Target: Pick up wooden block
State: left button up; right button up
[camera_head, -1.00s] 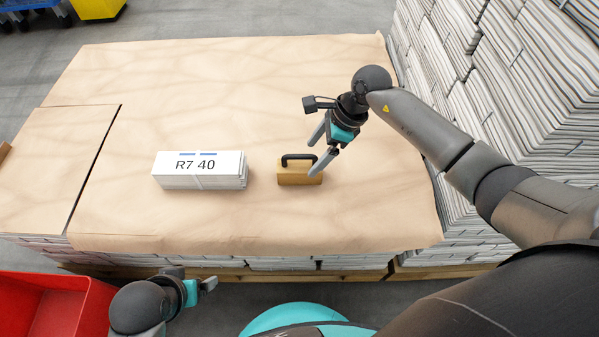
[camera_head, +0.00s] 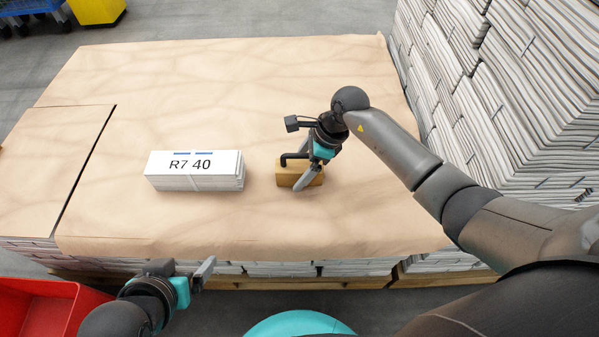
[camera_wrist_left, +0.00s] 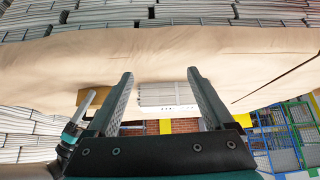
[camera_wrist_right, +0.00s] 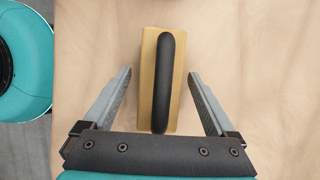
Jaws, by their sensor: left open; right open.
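The wooden block (camera_head: 285,178) with a black arched handle stands on the brown paper-covered stack, right of the white bundle. My right gripper (camera_head: 303,172) is at the block, its fingers open. In the right wrist view the block (camera_wrist_right: 148,90) and its handle (camera_wrist_right: 167,80) lie centred between the two spread fingers of my right gripper (camera_wrist_right: 158,92), with gaps on both sides. My left gripper (camera_head: 191,268) is open and empty, low at the near edge of the stack. In the left wrist view its fingers (camera_wrist_left: 160,82) are spread, with the bundle seen beyond them.
A white bundle labelled R7 40 (camera_head: 194,180) lies left of the block. Tall newspaper stacks (camera_head: 500,80) rise on the right. A red bin (camera_head: 40,308) is at the lower left. The brown paper surface (camera_head: 200,90) behind the block is clear.

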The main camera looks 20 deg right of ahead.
jog(key=shift+a+f, duration=0.15)
jog(key=shift+f, duration=0.25)
grip_shut()
dwell(0.7)
